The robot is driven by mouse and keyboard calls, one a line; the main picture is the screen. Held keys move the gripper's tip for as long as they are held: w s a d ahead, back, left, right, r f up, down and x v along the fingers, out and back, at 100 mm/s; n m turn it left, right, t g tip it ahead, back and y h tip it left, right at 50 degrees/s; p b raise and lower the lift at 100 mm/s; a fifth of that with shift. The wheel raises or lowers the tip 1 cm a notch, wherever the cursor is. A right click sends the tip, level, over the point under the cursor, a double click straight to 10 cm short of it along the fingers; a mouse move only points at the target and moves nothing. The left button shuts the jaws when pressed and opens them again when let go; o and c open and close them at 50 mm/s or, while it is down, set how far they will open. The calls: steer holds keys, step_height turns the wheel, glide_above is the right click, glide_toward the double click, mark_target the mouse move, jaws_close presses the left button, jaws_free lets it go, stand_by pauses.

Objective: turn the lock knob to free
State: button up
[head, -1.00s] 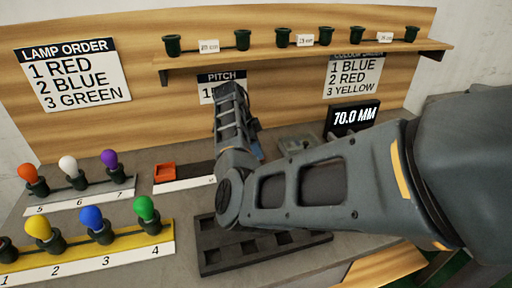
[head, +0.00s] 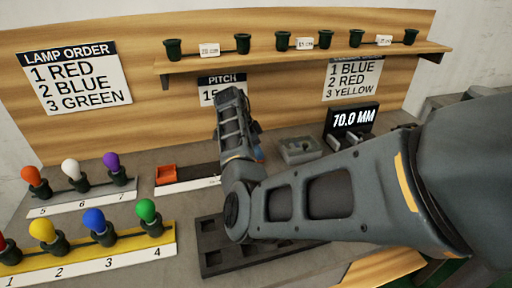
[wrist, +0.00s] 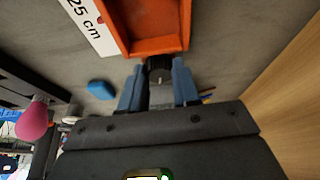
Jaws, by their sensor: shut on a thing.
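In the wrist view, my gripper (wrist: 157,88) has its two blue fingers on either side of a small dark round knob (wrist: 158,68) with a pale mark on its face. The fingers are shut on it. A white scale strip (wrist: 92,25) reading "25 cm" runs beside the orange piece. In the head view, the orange piece (head: 165,174) sits at the left end of the scale strip (head: 187,186). My arm hides the knob and fingertips there.
Lamps stand in a yellow-fronted rack (head: 100,258) and a grey rack (head: 85,200) on the left. A dark slotted tray (head: 215,258) lies in front of my arm. A grey fixture (head: 300,150) and a "70.0 MM" display (head: 352,119) stand behind. A blue piece (wrist: 102,88) lies nearby.

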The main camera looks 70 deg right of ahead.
steer(key=shift+r+n+t+h+p, duration=0.1)
steer(key=shift+n+t+h+p, duration=0.45)
steer(key=shift+n+p, duration=1.15)
steer(key=shift+n+b, duration=0.3)
steer(key=shift+b, duration=0.05)
steer(key=o, duration=1.1)
steer(key=shift+c, duration=0.2)
